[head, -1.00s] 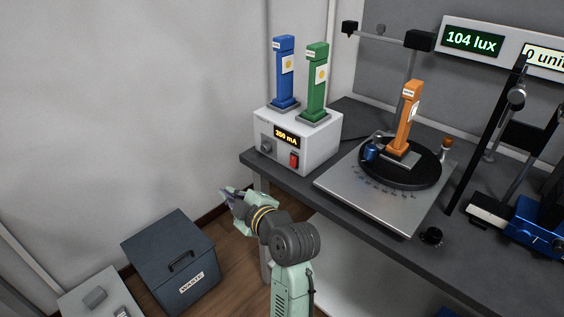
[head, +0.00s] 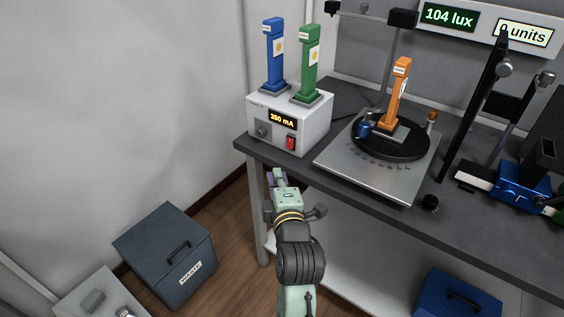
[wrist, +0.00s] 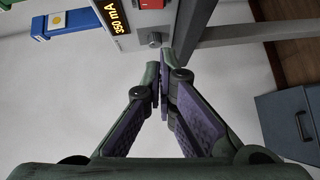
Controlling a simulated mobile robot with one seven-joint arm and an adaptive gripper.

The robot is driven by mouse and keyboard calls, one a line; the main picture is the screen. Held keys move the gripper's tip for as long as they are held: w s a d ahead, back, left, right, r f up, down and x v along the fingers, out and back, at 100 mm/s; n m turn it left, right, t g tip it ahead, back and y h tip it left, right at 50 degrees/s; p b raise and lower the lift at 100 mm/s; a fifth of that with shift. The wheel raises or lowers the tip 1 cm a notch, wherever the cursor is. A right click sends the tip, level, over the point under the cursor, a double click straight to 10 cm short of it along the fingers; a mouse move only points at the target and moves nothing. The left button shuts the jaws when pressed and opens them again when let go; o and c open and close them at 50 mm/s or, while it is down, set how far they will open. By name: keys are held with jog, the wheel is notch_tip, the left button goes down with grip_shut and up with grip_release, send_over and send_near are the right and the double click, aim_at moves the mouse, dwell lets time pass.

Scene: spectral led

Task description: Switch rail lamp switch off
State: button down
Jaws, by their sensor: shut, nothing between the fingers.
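No switch in view has a readable label naming the rail lamp. A red rocker switch (head: 290,143) is on the front of a white supply box (head: 312,122), whose display (head: 283,119) reads 350 mA. The switch also shows at the top edge of the wrist view (wrist: 147,4). At the right, the blue rail device (head: 522,193) is partly cut off, with no clear switch on it. My gripper (head: 277,178) is shut and empty, in front of and below the table's left end. In the wrist view its fingers (wrist: 163,88) meet below the box's grey knob (wrist: 150,39).
Blue (head: 274,55) and green (head: 310,65) lamp posts stand on the box. An orange post (head: 399,88) stands on the black turntable (head: 360,145). The dark table edge (head: 350,195) lies close to my gripper. A waste bin (head: 170,252) stands at lower left.

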jog(key=p, duration=0.2)
send_over(282, 165)
jog(key=s+a, duration=0.2)
jog(key=s, duration=0.1)
jog(key=w, duration=0.1)
jog(key=w+d+f, duration=0.1)
jog(key=w+d+p, duration=0.1)
jog(key=shift+f, duration=0.25)
jog(key=shift+f, duration=0.1)
